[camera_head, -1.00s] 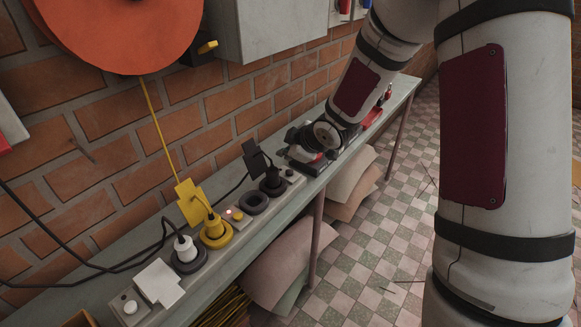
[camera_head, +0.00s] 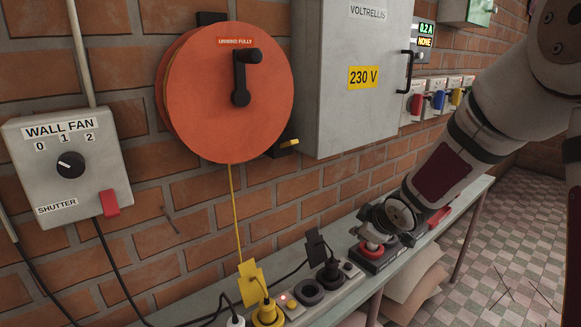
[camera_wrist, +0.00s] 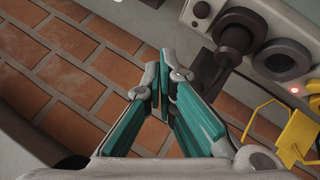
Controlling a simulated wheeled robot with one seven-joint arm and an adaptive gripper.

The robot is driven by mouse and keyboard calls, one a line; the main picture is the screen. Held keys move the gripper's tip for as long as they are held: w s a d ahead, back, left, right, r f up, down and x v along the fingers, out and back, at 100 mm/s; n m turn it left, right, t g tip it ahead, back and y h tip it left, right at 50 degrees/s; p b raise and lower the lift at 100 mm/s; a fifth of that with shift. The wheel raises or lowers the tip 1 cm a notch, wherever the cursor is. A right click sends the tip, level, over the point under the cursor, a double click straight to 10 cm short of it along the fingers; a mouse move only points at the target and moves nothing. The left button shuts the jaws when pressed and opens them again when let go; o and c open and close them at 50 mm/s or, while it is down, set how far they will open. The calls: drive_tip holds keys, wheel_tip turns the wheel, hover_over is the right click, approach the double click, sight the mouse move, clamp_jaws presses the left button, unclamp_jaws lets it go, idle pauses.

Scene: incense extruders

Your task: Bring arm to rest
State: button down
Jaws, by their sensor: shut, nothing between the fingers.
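My arm reaches in from the right in the head view, and its wrist end (camera_head: 397,216) is low over the bench, near the brick wall. My gripper's fingers are hidden or unclear there. In the wrist view my gripper (camera_wrist: 163,62) shows two teal-padded fingers with their tips together and nothing held between them. Behind the fingers are bricks, and the power strip lies at the upper right, seemingly apart from them.
On the wall are an orange cable reel (camera_head: 200,95), a grey 230 V cabinet (camera_head: 345,110) and a wall fan box (camera_head: 65,160). Checkered floor (camera_head: 515,260) lies right.

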drive_tip(key=s+d+r+m+g+h+p, duration=0.1)
drive_tip(key=s+d+r+m+h+p, duration=0.15)
drive_tip(key=s+r+m, duration=0.75)
drive_tip(key=s+a+r+g, duration=0.1)
drive_tip(key=s+r, duration=0.2)
drive_tip(key=s, duration=1.1)
drive_tip(key=s+a+r+m+g+y, duration=0.1)
drive_tip(key=s+r, duration=0.3)
drive_tip(key=s, duration=1)
drive_tip(key=shift+s+a+r+g+p, duration=0.2)
drive_tip(key=shift+a+g+p, duration=0.2)
drive_tip(key=shift+a+g, duration=0.25)
